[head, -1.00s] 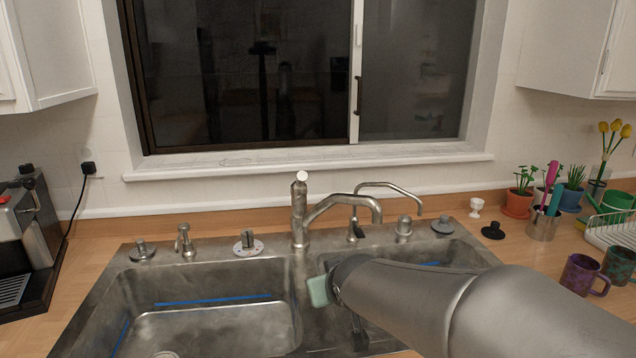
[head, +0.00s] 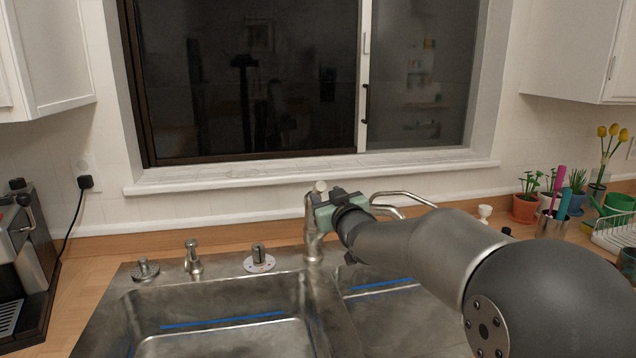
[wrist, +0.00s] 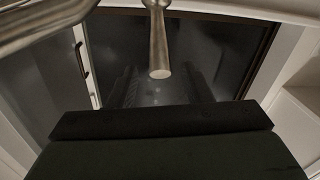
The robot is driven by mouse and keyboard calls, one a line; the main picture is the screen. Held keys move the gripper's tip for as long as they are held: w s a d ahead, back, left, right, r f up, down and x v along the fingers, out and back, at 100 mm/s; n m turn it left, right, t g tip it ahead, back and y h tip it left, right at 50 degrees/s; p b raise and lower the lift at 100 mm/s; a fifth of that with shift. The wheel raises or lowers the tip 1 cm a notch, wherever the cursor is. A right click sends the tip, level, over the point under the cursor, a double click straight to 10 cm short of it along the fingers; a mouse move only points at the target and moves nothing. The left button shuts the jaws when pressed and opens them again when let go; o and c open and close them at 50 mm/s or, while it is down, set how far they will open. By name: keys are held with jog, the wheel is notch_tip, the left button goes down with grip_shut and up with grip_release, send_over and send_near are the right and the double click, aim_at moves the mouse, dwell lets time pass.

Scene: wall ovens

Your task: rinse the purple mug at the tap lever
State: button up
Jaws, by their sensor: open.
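The tap (head: 313,240) stands behind the sink divider. Its lever (head: 320,187) tops the metal column. In the wrist view the lever (wrist: 159,50) is a metal rod with its round end toward the camera, above the dark gripper body. My gripper (head: 324,206) is open at the upper part of the tap, just below the lever's end. I cannot tell whether it touches the tap, and the fingertips are not clear in the wrist view. The purple mug is not visible now; my arm covers its earlier place on the right counter.
The left sink basin (head: 235,322) is empty and open. The spout (wrist: 35,22) crosses the wrist view's upper left. A soap dispenser (head: 193,258) stands behind the basin. A green mug (head: 627,262), dish rack (head: 618,240) and plants (head: 526,207) are at right.

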aim_at(317, 185)
jog(key=p+x, duration=0.1)
jog(key=x, duration=0.6)
jog(key=shift+w, duration=0.35)
